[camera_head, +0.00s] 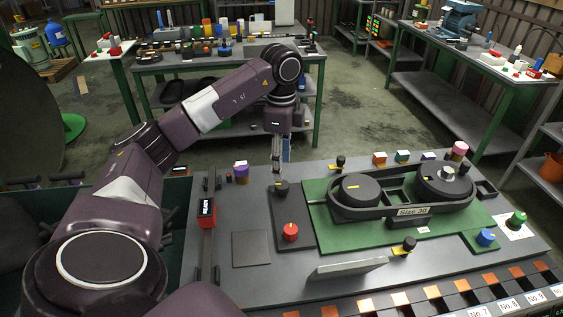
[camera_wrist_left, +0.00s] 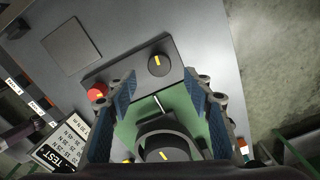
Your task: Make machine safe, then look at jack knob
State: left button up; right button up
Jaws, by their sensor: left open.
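My left gripper (camera_head: 281,158) is open and points down above a black rotary knob (camera_head: 282,187) on a dark panel. In the left wrist view, this knob (camera_wrist_left: 157,64) with a yellow mark shows beyond the gap between the fingers (camera_wrist_left: 160,90), with nothing held. A red knob or button (camera_head: 290,232) sits on the same panel; it also shows in the left wrist view (camera_wrist_left: 97,92). The machine has two dark pulleys in a "Size 30" belt (camera_head: 413,211) on a green plate (camera_head: 330,240). Which knob is the jack knob, I cannot tell. My right gripper is not in view.
Small black knobs stand behind (camera_head: 340,163) and in front (camera_head: 409,245) of the green plate. A blue knob (camera_head: 486,238) and a green one (camera_head: 517,219) are at right. A tilted grey plate (camera_head: 347,268) stands in front.

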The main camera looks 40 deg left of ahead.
pick_arm(q)
jog(key=shift+r, duration=1.8)
jog(key=shift+f, duration=0.1)
